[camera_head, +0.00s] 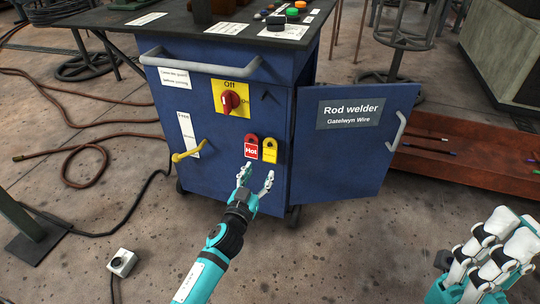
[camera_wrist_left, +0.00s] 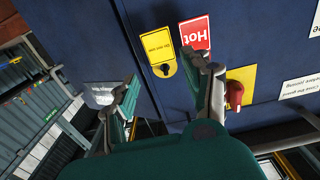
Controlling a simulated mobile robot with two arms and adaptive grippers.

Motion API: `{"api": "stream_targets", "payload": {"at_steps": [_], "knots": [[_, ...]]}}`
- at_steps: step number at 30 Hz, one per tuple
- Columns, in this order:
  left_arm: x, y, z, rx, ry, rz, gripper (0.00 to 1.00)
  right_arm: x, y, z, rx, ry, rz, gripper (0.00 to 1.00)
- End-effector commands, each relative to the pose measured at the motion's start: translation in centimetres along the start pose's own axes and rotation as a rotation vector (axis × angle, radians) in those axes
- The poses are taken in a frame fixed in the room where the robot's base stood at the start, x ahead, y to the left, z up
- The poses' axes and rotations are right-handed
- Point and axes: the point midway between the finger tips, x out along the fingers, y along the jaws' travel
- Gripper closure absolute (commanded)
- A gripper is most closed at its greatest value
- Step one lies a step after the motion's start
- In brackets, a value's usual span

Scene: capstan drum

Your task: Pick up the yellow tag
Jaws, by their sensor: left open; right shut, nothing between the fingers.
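The yellow tag (camera_head: 269,151) hangs on the front of the blue cabinet, right beside a red "Hot" tag (camera_head: 251,147). In the left wrist view the yellow tag (camera_wrist_left: 157,44) appears upside down, with a dark hole near its lower end. My left gripper (camera_head: 258,175) is open, just below the two tags in the head view. In the left wrist view its fingers (camera_wrist_left: 160,78) are spread and empty, one close to the red tag (camera_wrist_left: 195,31), the other left of the yellow tag. My right gripper (camera_head: 507,236) is shut and empty at the lower right.
The blue cabinet (camera_head: 225,180) has a grey rail handle (camera_head: 200,64), a red rotary switch (camera_head: 230,103) and a yellow lever (camera_head: 187,154). Its "Rod welder" door (camera_head: 350,165) stands open at right. Hoses lie on the floor at left.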

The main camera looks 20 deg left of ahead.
Motion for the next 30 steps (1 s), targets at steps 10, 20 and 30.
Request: {"api": "stream_targets", "payload": {"at_steps": [10,20,30], "knots": [[3.7,0.0,0.1,0.001,-0.001,-0.001,0.5,0.4,0.0,0.3,-0.004,0.031,-0.013,1.0],[8.1,-0.1,-0.2,0.001,-0.001,-0.001,0.5,1.1,0.0,0.6,-0.01,0.075,-0.031,1.0],[8.6,-0.1,-0.3,0.0,-0.002,-0.001,0.54,1.3,-0.1,0.5,-0.011,0.08,-0.033,1.0]]}}
